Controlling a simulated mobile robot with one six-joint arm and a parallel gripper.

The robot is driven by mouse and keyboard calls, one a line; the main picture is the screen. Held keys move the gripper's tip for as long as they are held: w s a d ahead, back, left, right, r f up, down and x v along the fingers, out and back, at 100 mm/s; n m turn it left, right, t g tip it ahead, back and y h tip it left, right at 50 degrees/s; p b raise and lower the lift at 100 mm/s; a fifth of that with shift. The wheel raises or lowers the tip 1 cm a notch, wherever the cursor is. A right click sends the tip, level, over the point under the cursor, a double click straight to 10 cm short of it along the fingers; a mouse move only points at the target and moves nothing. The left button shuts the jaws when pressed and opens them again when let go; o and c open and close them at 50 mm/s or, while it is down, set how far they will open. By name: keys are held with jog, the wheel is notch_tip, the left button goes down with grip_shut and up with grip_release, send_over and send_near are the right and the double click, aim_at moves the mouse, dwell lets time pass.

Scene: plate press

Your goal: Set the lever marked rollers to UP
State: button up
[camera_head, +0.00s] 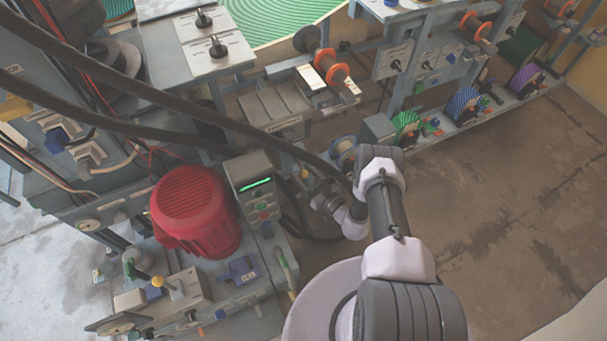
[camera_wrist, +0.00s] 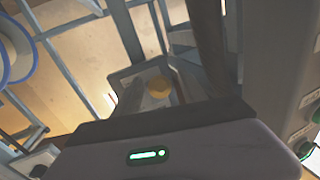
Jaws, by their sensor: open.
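I cannot read which lever is marked rollers. In the head view, two black-knobbed levers, one farther back (camera_head: 203,18) and one nearer (camera_head: 217,46), stand on a pale panel at the upper left. A yellow-knobbed lever (camera_head: 158,282) stands on a grey box at the lower left. My gripper (camera_head: 322,203) is open, small and partly hidden beyond my wrist, right of the grey control box and apart from these levers. In the wrist view, its housing fills the bottom and a yellow round part (camera_wrist: 158,87) shows on a grey frame beyond.
A red ribbed motor (camera_head: 195,210) stands left of the grey control box (camera_head: 252,188) with a green display. Dark cables cross above the machine. Orange-ringed rollers (camera_head: 332,68) and coloured reels (camera_head: 465,104) line the back. The floor (camera_head: 510,200) at right is clear.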

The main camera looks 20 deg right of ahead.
grip_shut()
dwell(1.4)
